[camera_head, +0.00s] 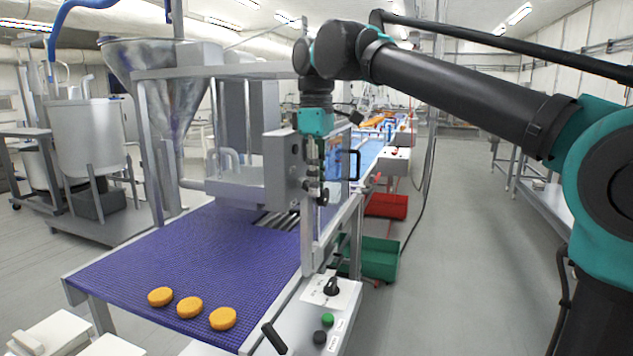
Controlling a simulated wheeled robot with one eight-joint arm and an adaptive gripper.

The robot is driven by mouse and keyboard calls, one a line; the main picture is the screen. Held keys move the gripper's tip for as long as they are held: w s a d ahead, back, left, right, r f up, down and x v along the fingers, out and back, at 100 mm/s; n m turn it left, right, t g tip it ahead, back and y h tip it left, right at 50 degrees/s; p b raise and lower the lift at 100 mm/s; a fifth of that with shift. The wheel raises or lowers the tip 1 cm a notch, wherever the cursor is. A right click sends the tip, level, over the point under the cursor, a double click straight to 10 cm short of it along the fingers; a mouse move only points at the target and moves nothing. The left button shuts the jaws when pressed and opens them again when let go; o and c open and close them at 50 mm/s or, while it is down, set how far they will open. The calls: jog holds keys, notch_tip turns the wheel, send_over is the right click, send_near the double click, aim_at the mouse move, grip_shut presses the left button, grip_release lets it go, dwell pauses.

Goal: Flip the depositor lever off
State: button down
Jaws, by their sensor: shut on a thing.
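The depositor stands at the centre left, with a steel hopper (160,85) above a grey housing (235,185) over the purple conveyor belt (190,255). My gripper (322,196) points down beside the depositor's steel side plate (280,165), at its right end. It is shut on a small dark part there, which I take to be the depositor lever. The fingers largely cover this part, so its exact position cannot be told.
Several orange rounds (190,307) lie on the near belt. A control box with a black knob (332,286) and a green button (327,319) stands below my gripper. A black handle (355,164), a red crate (387,206) and a green crate (380,258) are to the right. The right aisle is clear.

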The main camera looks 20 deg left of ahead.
aim_at(324, 191)
jog(key=shift+f+y, duration=0.2)
jog(key=shift+y, duration=0.6)
jog(key=c, duration=1.5)
grip_release()
jog(key=r, duration=0.4)
jog(key=d+r, duration=0.1)
jog(key=r, duration=0.7)
jog(key=shift+d, duration=0.35)
jog(key=shift+f, duration=0.1)
